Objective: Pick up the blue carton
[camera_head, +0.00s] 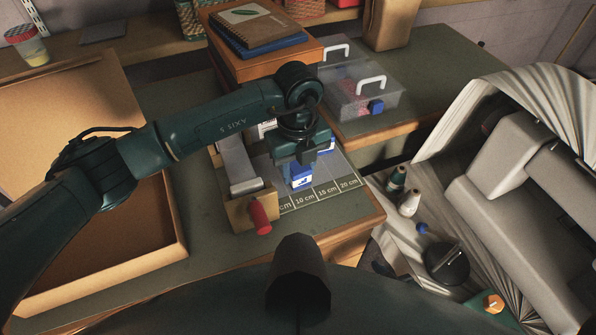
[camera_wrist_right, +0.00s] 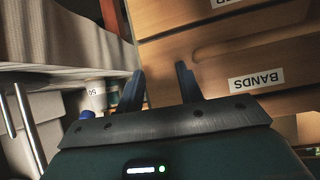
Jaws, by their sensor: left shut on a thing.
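The small blue carton (camera_head: 301,181), blue with white on it, is upright at the cutting mat with centimetre marks (camera_head: 325,192) in the head view. My left gripper (camera_head: 298,164) is above it, pointing down, and is shut on it. The gripper hides the carton's upper part, and I cannot tell whether its base touches the mat. My right gripper (camera_wrist_right: 160,82) shows in the right wrist view with its two fingers apart and nothing between them.
A wooden holder with a red handle (camera_head: 260,216) stands left of the carton. A large open cardboard box (camera_head: 178,215) lies further left. Clear lidded boxes (camera_head: 362,98) stand behind. In the right wrist view, drawers labelled BANDS (camera_wrist_right: 215,72) face my right gripper.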

